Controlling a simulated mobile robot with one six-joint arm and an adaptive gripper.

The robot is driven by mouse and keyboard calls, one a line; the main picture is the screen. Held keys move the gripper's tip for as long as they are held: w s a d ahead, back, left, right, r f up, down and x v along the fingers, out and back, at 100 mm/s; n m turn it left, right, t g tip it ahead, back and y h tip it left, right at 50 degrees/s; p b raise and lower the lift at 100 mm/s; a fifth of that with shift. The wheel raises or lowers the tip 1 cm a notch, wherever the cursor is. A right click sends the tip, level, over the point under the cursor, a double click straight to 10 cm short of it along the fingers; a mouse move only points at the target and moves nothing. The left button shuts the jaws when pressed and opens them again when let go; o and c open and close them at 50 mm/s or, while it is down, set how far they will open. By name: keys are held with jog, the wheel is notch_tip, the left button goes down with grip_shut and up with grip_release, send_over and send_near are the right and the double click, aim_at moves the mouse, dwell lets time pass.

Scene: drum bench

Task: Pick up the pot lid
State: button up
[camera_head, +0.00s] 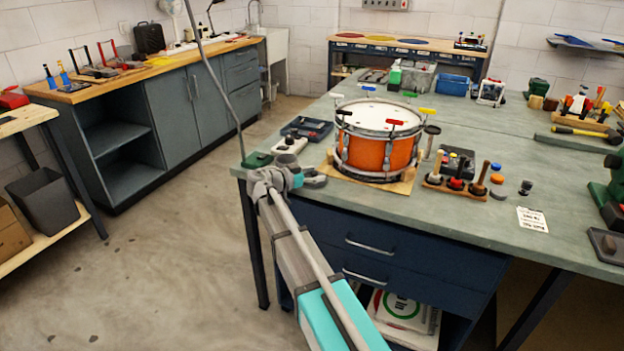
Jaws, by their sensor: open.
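I cannot surely tell which thing is the pot lid. A small flat dark green piece (257,160) lies at the near left corner of the bench, just beyond my wrist; it may be the lid, but it is too small to be certain. My gripper (312,178) is over the left part of the bench, in front of the orange drum (367,152). Its jaws are open, and I see nothing held between them. My wrist and forearm hide part of the bench's front left edge.
The drum stands on a wooden board on the green bench (470,215). Left of it are a white power strip (290,145) and a dark tray (307,128). Right of it is a wooden rack (455,187) of handled tools.

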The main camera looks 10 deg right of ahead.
aim_at(315, 171)
jog(key=shift+c, duration=0.3)
grip_shut()
jog(key=shift+r, duration=0.15)
notch_tip(315, 171, up, 3)
jog(key=p, duration=0.3)
jog(key=s+d+r+p, duration=0.1)
jog(key=s+r+p, duration=0.8)
jog(key=s, duration=0.5)
jog(key=shift+r+p, duration=0.35)
jog(key=shift+p, duration=0.15)
jog(key=shift+d, duration=0.1)
